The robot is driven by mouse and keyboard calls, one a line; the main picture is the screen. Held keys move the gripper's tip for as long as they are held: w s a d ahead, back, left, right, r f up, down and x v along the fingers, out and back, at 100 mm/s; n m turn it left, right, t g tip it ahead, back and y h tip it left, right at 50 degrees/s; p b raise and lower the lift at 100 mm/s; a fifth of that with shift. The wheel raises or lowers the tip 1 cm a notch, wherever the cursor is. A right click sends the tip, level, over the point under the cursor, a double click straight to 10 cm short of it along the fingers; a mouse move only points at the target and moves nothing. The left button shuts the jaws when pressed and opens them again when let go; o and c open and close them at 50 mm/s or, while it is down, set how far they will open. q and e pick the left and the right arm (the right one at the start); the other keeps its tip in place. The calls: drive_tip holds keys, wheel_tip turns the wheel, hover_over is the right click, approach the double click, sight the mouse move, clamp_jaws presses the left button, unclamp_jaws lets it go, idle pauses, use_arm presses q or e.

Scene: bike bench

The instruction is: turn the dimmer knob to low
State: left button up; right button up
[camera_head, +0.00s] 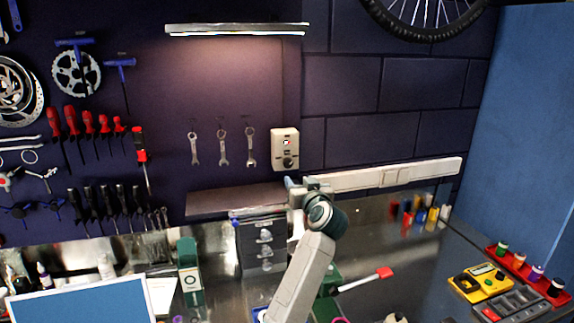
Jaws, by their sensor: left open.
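The dimmer is a beige box (278,138) on the dark wall, with a small red-marked switch above a round black knob (288,162). The light bar (236,29) above it glows and lights the wall below. The knob's pointer is too small to read. My left gripper (303,184) is just below the box, apart from the knob as far as I can tell. It is open and appears empty; its fingertips are small and partly hidden by my wrist. My right gripper is not in view.
A shelf (232,199) juts from the wall left of my gripper, above a grey drawer unit (262,246). A white trunking strip (400,174) runs right. Several wrenches (222,147) hang left of the dimmer. A yellow meter (481,281) lies on the bench at right.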

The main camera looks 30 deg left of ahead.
sight(289, 165)
use_arm(q)
drive_tip(key=w+a+p, duration=0.1)
drive_tip(key=a, duration=0.1)
drive_tip(key=w+a+r+p, duration=0.1)
drive_tip(key=w, duration=0.1)
drive_tip(key=shift+a+r, duration=0.15)
drive_tip(key=shift+a, duration=0.2)
drive_tip(key=x, duration=0.1)
drive_tip(key=p+x, duration=0.1)
drive_tip(key=x, duration=0.1)
drive_tip(key=shift+w+a+f, duration=0.1)
drive_tip(key=shift+w+f, duration=0.05)
drive_tip(key=shift+f, duration=0.2)
drive_tip(key=shift+w+a, duration=0.4)
drive_tip(key=shift+a, duration=0.05)
drive_tip(key=shift+c, duration=0.2)
drive_tip(key=c, duration=1)
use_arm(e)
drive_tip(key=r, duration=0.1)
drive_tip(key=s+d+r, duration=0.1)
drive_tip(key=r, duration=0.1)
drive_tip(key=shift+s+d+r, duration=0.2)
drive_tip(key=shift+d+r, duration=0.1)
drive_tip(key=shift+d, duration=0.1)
